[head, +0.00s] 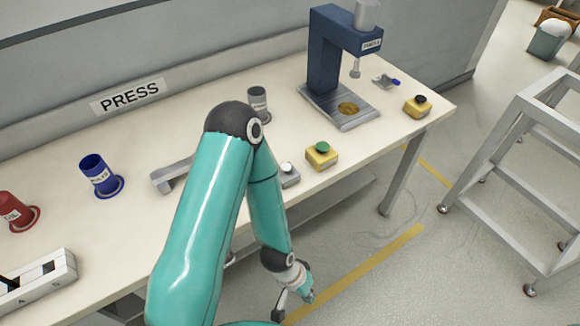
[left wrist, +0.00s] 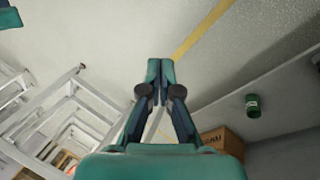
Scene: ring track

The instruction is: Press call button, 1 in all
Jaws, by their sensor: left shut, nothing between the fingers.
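On the bench stand a yellow box with a green button (head: 321,156), a yellow box with a black button (head: 417,107) and a small grey box with a pale button (head: 288,174), partly hidden by my arm. No label shows which is the call button. My left gripper (head: 294,299) is off the bench's front edge, over the floor, apart from all the buttons. In the left wrist view its fingers (left wrist: 160,82) are together and empty, with no button in sight. My right gripper is not in view.
A blue press (head: 325,60) stands at the back of the bench (head: 220,100). Blue (head: 98,172) and red (head: 12,210) containers stand left, a grey cup (head: 258,103) behind my arm. A metal frame (head: 520,150) stands right. Floor between is clear.

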